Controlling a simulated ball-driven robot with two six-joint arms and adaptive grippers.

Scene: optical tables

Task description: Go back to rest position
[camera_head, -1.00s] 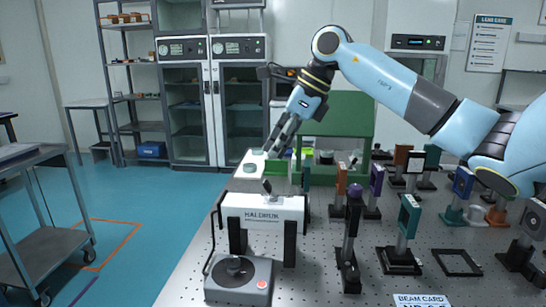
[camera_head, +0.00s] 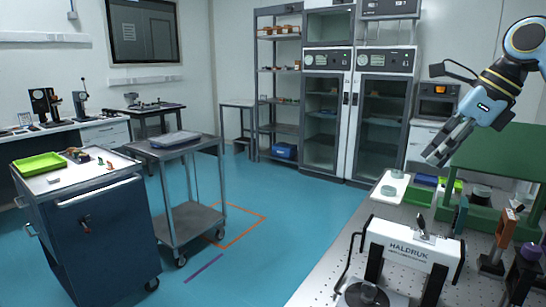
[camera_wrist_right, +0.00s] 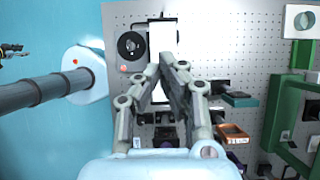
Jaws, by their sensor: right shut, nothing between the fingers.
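My right gripper (camera_head: 437,158) shows at the right of the head view, raised above the optical table (camera_head: 325,284). Its fingers point down and to the left, shut and empty. The wrist view shows the same gripper (camera_wrist_right: 163,68) from above, its fingertips closed together over the white HALDRUK device (camera_wrist_right: 164,38). That device also stands at the lower right of the head view (camera_head: 408,245). The gripper is apart from everything on the table. My left gripper is not in view.
A green frame (camera_head: 495,155) stands at the right behind the gripper. A grey trolley (camera_head: 185,148) and a dark blue cabinet (camera_head: 95,235) with a green tray (camera_head: 40,164) stand at the left.

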